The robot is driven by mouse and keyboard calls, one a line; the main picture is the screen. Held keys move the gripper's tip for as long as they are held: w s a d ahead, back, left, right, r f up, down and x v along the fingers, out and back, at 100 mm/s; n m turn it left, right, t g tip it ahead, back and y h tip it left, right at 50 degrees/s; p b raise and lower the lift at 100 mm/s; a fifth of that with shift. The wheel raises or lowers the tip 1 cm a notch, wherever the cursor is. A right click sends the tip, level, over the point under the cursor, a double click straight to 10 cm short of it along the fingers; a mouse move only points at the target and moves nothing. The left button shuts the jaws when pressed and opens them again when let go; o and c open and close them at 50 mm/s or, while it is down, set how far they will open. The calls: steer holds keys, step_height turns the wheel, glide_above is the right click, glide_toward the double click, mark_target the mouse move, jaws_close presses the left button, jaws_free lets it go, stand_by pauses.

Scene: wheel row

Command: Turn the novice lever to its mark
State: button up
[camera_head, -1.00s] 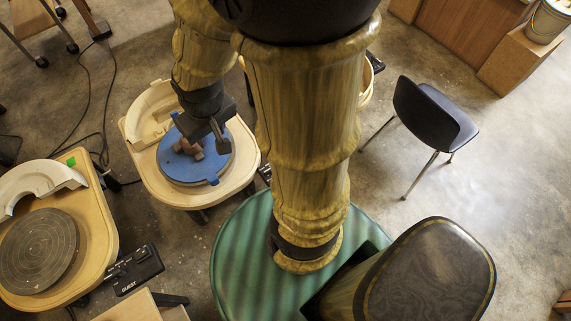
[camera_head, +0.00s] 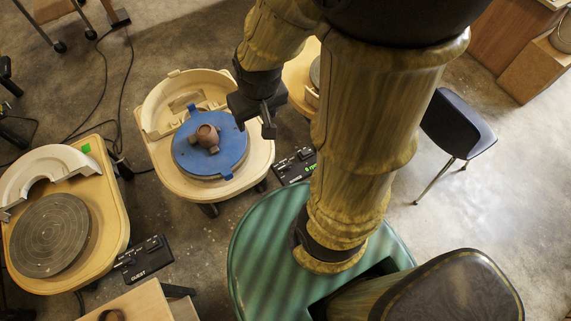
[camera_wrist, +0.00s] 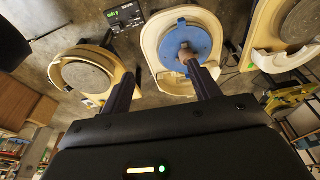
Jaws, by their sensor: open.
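I cannot read the word novice on any panel. A black control panel (camera_head: 297,165) with a small green mark lies on the floor right of the middle wheel; its label is too small to read and I cannot make out its lever. A similar panel with green marks shows at the top of the wrist view (camera_wrist: 125,17). Another black panel (camera_head: 145,258), labelled GUEST, lies at lower left. My gripper (camera_head: 258,122) is open and empty, right of the blue wheel in the head view. In the wrist view its two fingers (camera_wrist: 163,86) stand wide apart.
The middle pottery wheel (camera_head: 236,176) has a blue disc (camera_head: 190,168) with a brown pot (camera_head: 207,137) on it. A wheel with a grey disc (camera_head: 48,236) stands at left. A third wheel (camera_head: 299,78) is partly hidden by my arm. A dark chair (camera_head: 457,125) stands at right.

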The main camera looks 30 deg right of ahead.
steer(key=o, duration=0.5)
steer(key=shift+g, duration=0.6)
steer(key=w+d+f+b, duration=0.2)
steer(key=f+b, duration=0.3)
steer(key=f, duration=0.1)
steer(key=w+d+f+b, duration=0.1)
steer(key=w+f+b, duration=0.2)
steer(key=f+b, duration=0.2)
steer(key=w+d+f+b, duration=0.2)
steer(key=f+b, duration=0.4)
steer(key=f, duration=0.3)
steer(key=shift+w+d+f, duration=0.2)
steer(key=shift+w+d, duration=0.05)
steer(key=shift+d, duration=0.1)
steer(key=shift+c, duration=0.2)
steer(key=g+b, duration=0.1)
steer(key=b, duration=1.3)
glide_above(285, 166)
step_height(285, 166, down, 21)
steer(key=shift+r, duration=0.15)
steer(key=shift+w, duration=0.1)
step_height(285, 166, down, 17)
steer(key=b, duration=0.5)
steer(key=shift+f, duration=0.2)
steer(key=shift+c, duration=0.2)
steer(key=c, duration=0.9)
